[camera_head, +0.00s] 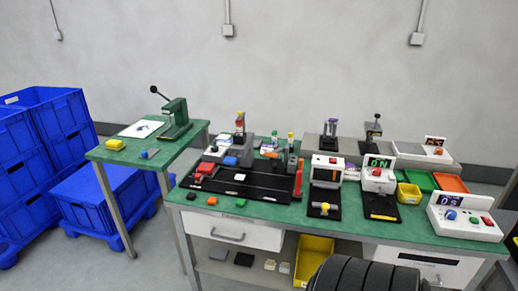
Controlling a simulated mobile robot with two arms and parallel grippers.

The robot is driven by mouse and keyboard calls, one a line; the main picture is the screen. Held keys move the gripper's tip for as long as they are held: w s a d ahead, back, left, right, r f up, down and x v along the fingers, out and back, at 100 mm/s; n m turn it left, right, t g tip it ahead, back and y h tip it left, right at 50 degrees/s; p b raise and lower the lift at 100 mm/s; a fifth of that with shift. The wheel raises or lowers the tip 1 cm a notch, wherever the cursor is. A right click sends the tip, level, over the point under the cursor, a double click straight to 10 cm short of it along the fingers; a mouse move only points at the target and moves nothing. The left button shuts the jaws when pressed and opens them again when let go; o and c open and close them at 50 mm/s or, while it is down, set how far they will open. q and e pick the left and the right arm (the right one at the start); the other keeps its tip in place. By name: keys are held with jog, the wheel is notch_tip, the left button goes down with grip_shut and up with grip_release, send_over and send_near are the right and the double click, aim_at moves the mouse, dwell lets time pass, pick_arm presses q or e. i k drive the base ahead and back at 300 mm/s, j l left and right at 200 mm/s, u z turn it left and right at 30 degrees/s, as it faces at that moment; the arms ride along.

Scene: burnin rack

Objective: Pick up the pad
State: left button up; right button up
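I cannot tell for certain which thing is the pad. A small white square (239,177) lies on the black board (262,187) on the green-topped workbench (275,211). A dark flat square (219,253) and a black one (243,259) lie on the shelf under the bench. Neither of my grippers shows in the head view, so their state is hidden.
Several machines, including a white box with a green display (379,178) and a control box (464,218), crowd the bench's right. Yellow bin (314,255) is below. A side table (128,152) and blue crates (86,205) stand left. My dark ribbed part covers the bottom.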

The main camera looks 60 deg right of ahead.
aim_at(191, 196)
jog(key=z, duration=1.5)
